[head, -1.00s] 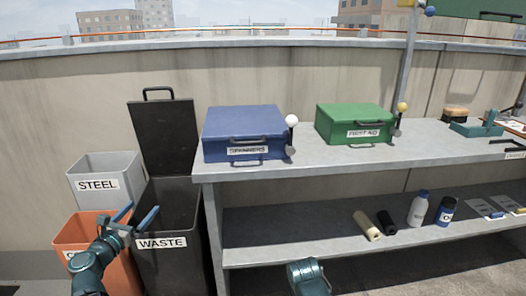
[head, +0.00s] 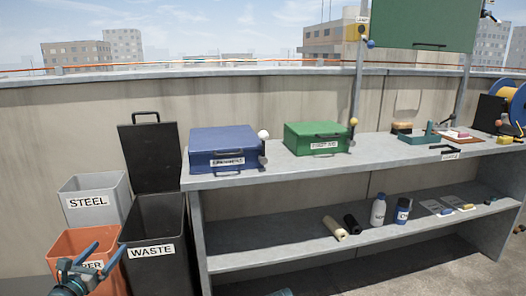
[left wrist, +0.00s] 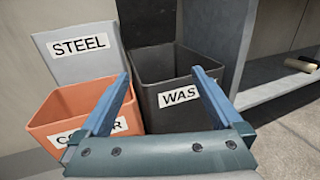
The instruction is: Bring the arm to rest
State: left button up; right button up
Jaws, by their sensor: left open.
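My left gripper (head: 112,245) is at the lower left of the head view, open, with nothing between its blue fingers. In the left wrist view the open fingers (left wrist: 160,72) point toward the orange bin (left wrist: 65,92) and the dark WASTE bin (left wrist: 180,118), one finger in front of each. In the head view it overlaps the front of the orange bin (head: 72,242), beside the WASTE bin (head: 152,272). Most of my left arm is out of view. My right gripper does not show; only a small teal part of mine shows at the bottom edge.
The grey STEEL bin (head: 95,207) stands behind the orange one. The WASTE bin's lid (head: 150,160) stands open. A grey bench (head: 300,168) holds a blue box (head: 222,142) and a green box (head: 315,138). Bottles and rolls lie or stand on its lower shelf (head: 280,240).

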pick_arm(q)
jog(key=s+d+f+m+g+h+p, duration=0.1)
jog(key=d+f+m+g+h, duration=0.35)
jog(key=d+m, duration=0.8)
jog(key=s+d+f+m+g+h+p, duration=0.1)
jog(key=d+f+m+g, duration=0.65)
jog(key=d, duration=0.95)
jog(key=s+d+f+m+g+y+p, duration=0.1)
jog(key=s+d+f+m+g+y, duration=0.25)
jog(key=s+m, duration=0.45)
jog(key=s+d+f+m+g+y+p, duration=0.1)
jog(key=s+d+f+m+g+y, duration=0.15)
jog(key=s+d+m+y, duration=0.6)
jog(key=w+a+r+m+h+p, duration=0.1)
jog(key=r+h+p, duration=0.1)
jog(key=r+p, duration=1.7)
jog(key=w+a+r+m+h+p, duration=0.1)
jog(key=a+r+p, duration=0.1)
jog(key=r+p, duration=1.7)
jog(key=shift+a+r+h, duration=0.2)
jog(key=shift+h, duration=0.15)
